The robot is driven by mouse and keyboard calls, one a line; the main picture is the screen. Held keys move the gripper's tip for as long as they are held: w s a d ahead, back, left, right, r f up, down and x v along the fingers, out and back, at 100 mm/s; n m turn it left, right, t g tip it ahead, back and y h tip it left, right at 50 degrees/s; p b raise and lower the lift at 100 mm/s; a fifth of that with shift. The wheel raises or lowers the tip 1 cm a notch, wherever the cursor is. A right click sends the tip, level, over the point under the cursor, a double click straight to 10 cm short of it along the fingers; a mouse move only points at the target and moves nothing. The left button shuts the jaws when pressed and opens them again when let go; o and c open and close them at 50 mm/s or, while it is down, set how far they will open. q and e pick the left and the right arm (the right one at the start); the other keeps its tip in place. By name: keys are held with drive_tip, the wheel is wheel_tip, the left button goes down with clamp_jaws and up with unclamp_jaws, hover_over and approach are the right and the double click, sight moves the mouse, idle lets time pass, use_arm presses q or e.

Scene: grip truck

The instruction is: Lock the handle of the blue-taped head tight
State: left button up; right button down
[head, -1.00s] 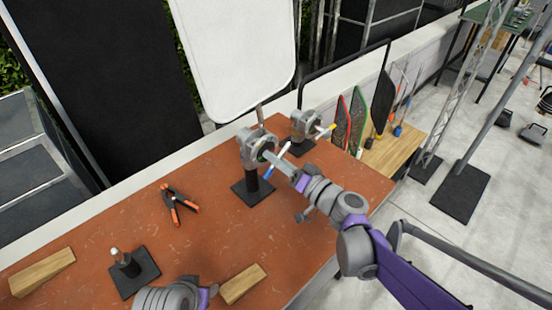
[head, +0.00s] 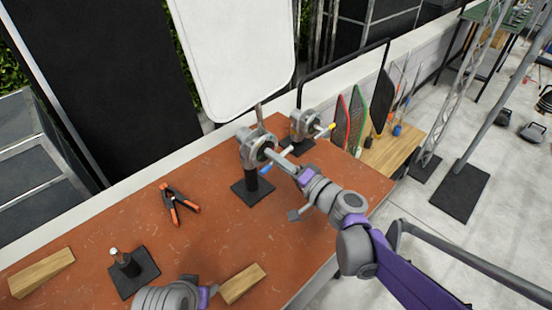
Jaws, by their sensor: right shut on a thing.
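The blue-taped head (head: 250,146) is a grey round clamp head on a black post with a square black base (head: 252,190), at the middle of the red-brown table. My right gripper (head: 273,157) reaches in from the right and is shut on the handle close to the head. The fingers hide part of the handle. Of my left arm only a grey and purple part shows at the bottom edge; its fingers are out of view.
A second head with a yellow-ended handle (head: 307,124) stands close behind on the right. An orange-tipped spring clamp (head: 178,204), wooden wedges (head: 42,272) and a small black stand (head: 130,268) lie on the table (head: 100,232). A white panel (head: 240,55) rises behind.

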drive_tip(key=c, duration=0.7)
unclamp_jaws()
use_arm(q)
drive_tip(key=shift+f, duration=0.3)
use_arm(e)
drive_tip(key=v, duration=1)
drive_tip(key=shift+s+d, duration=0.25)
use_arm(q)
drive_tip(key=shift+s, duration=0.1)
